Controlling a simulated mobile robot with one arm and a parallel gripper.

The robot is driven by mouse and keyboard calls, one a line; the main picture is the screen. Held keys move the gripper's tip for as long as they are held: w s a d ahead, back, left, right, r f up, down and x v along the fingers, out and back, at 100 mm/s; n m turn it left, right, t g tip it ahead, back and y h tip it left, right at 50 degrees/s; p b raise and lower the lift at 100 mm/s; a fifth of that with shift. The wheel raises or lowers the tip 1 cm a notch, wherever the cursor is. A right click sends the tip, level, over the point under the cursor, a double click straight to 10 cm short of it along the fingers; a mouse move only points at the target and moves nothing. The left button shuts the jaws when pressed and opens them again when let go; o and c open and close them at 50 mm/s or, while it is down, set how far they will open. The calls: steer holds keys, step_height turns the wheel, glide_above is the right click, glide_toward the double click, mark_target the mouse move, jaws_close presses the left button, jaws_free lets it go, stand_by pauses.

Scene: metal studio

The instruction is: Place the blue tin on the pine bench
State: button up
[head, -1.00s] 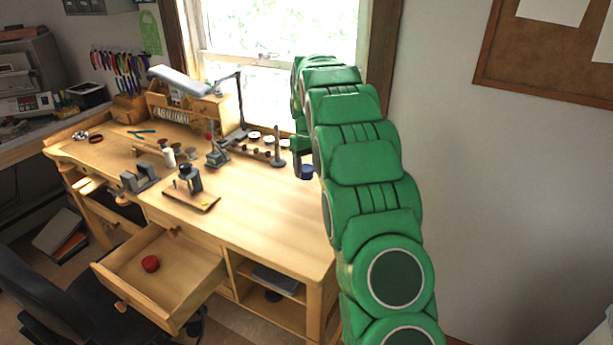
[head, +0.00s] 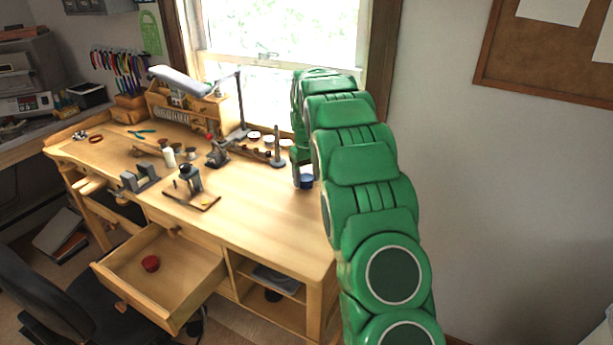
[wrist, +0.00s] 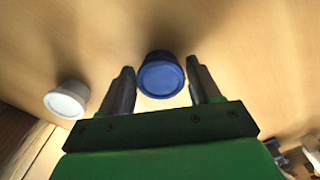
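The blue tin (head: 306,182) is at the right part of the pine bench (head: 255,205), below my gripper (head: 303,172). In the wrist view the blue tin (wrist: 161,77) sits between the two fingertips of my gripper (wrist: 160,82), with a finger close along each side. My green arm hides the bench's right end in the head view.
A white tin (wrist: 67,100) stands on the wood left of my gripper in the wrist view. A vise (head: 138,178), a small tool on a board (head: 190,190) and several small pots are further left. The bench's front middle is clear. A drawer (head: 160,275) hangs open.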

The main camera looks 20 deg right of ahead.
steer(key=shift+o, duration=1.4)
